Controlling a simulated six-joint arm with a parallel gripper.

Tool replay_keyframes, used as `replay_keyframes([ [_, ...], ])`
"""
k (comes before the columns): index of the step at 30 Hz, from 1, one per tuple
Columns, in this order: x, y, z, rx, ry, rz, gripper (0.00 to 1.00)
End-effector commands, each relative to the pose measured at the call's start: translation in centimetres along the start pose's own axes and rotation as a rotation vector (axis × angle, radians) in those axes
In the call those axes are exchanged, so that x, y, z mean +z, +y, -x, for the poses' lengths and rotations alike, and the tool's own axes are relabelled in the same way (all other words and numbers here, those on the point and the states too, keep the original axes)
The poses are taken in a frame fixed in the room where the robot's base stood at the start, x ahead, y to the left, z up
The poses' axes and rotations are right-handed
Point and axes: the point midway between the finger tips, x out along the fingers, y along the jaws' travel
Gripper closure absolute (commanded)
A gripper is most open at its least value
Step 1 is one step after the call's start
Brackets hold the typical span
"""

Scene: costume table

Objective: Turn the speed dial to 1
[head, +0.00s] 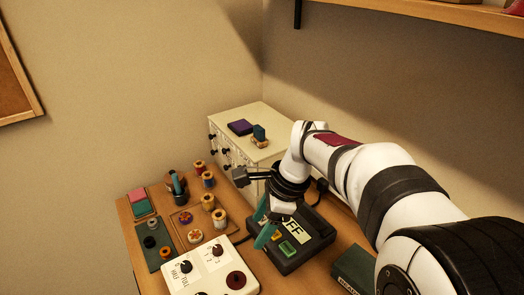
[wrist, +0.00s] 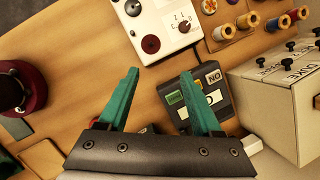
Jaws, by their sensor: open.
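A white control panel (head: 208,262) stands at the front of the table in the head view, and at the top of the wrist view (wrist: 160,12). Its dial with small numbers around it is a dark knob (head: 216,250), also in the wrist view (wrist: 184,26); where its pointer stands is too small to tell. Another dark knob (head: 186,267) is beside HALF and FULL lettering. A dark red round button (head: 236,280) is on the same panel. My gripper (head: 262,238) is open with teal fingers, empty, above the black device and apart from the dial; its fingers also show in the wrist view (wrist: 160,80).
The black device (head: 290,263) with a display reading partly "FF" and coloured buttons sits right of the panel. Thread spools (head: 208,201) stand behind the panel. A cream drawer cabinet (head: 245,120) is at the back. A dark green box (head: 352,265) lies at right.

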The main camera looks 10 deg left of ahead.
Motion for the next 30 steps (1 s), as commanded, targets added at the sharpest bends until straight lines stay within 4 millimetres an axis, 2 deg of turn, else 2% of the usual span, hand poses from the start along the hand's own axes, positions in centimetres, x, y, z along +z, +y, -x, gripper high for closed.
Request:
replay_keyframes([
  [1, 1.2, -2.2, -2.0, 0.005, -0.017, -0.076, 0.34],
  [3, 2.6, -4.5, -3.9, 0.002, -0.039, -0.177, 0.34],
  [6, 3.6, -5.9, -5.5, 0.002, -0.053, -0.249, 0.34],
  [11, 3.8, -5.9, -8.3, 0.004, -0.054, -0.261, 0.34],
  [18, 4.1, -5.9, -15.7, 0.005, -0.053, -0.259, 0.34],
  [21, 4.2, -6.0, -18.0, 0.003, -0.053, -0.259, 0.34],
  [25, 4.4, -6.0, -20.0, 0.001, -0.054, -0.258, 0.34],
  [30, 4.4, -6.0, -21.0, 0.0, -0.054, -0.259, 0.34],
])
